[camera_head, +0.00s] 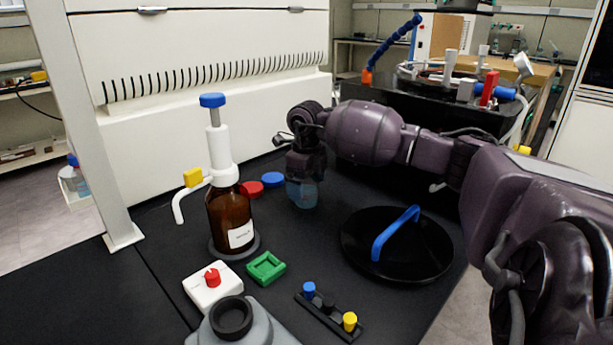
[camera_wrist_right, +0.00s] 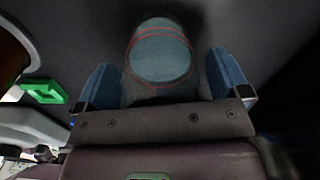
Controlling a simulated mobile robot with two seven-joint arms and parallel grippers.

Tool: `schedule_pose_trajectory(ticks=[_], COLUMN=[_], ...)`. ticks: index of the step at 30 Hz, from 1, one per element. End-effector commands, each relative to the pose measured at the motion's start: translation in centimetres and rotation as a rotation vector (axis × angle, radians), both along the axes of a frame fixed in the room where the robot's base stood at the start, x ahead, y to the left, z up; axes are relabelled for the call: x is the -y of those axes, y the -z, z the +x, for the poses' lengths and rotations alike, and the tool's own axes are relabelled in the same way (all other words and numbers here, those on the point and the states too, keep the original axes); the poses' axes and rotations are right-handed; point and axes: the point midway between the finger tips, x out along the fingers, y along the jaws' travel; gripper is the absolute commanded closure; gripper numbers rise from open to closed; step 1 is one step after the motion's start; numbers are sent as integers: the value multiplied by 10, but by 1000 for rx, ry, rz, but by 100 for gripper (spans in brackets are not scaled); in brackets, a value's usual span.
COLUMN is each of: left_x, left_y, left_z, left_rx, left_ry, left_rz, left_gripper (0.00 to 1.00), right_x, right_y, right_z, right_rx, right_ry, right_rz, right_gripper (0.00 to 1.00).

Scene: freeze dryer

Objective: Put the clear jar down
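The clear jar (camera_head: 303,193) is a small bluish see-through vessel. It is upright below my right gripper (camera_head: 305,172), low over the black bench top; I cannot tell whether its base touches the bench. In the right wrist view the jar (camera_wrist_right: 160,52) lies between the two blue fingers of my right gripper (camera_wrist_right: 165,80). The jar's upper part is hidden by the gripper in the head view. My left gripper is not in view.
A brown bottle (camera_head: 229,217) with a white dispenser stands left of the jar. Red (camera_head: 252,188) and blue (camera_head: 273,180) caps lie between them. A black round lid with a blue handle (camera_head: 395,234) lies to the right. A green square holder (camera_head: 266,268) is in front.

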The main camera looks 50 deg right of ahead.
Motion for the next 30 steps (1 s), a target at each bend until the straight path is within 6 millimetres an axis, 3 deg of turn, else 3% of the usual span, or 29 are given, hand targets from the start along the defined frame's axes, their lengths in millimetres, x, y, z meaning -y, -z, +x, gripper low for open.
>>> schedule_pose_trajectory(ticks=[8, 21, 30], left_x=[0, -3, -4], left_y=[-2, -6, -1], left_z=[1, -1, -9], left_rx=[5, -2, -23], left_ry=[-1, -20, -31], left_rz=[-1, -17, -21], left_gripper=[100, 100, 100], right_x=[0, 0, 0], right_y=[-7, -86, -119], right_z=[0, 0, 0], right_rx=[2, 7, 2], right_ry=[0, 0, 0], right_rz=[-1, 0, 0], right_gripper=[6, 6, 6])
